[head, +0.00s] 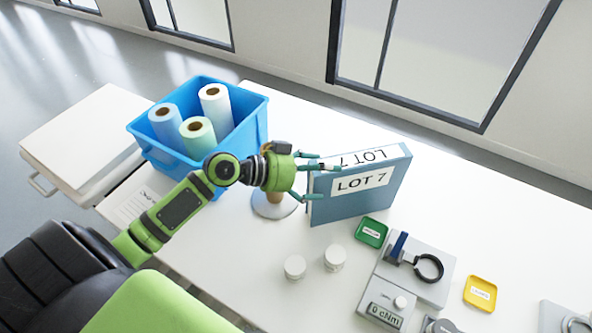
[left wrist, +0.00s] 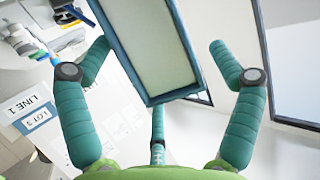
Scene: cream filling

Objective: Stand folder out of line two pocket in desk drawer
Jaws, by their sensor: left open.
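A blue folder (head: 345,205) labelled LOT 7 stands upright on the white table. My left gripper (head: 312,178) is open at the folder's left end, its fingertips close to that end. In the left wrist view the folder (left wrist: 155,92), with a pale inner face in a blue frame, lies between the spread fingers of the gripper (left wrist: 158,62). I cannot tell whether any finger touches it. A LINE 1 label (left wrist: 25,104) with a blue LOT 3 label (left wrist: 34,119) below it shows at the left there. No line two pocket can be made out. My right gripper is not in view.
A blue bin (head: 165,160) with several rolls stands behind my left arm. A round-based stand (head: 273,208) is under the gripper. White jars (head: 295,267), a green tray (head: 371,232), a torque gauge (head: 388,308) and a yellow tray (head: 480,293) lie in front. A white cabinet (head: 80,135) is at left.

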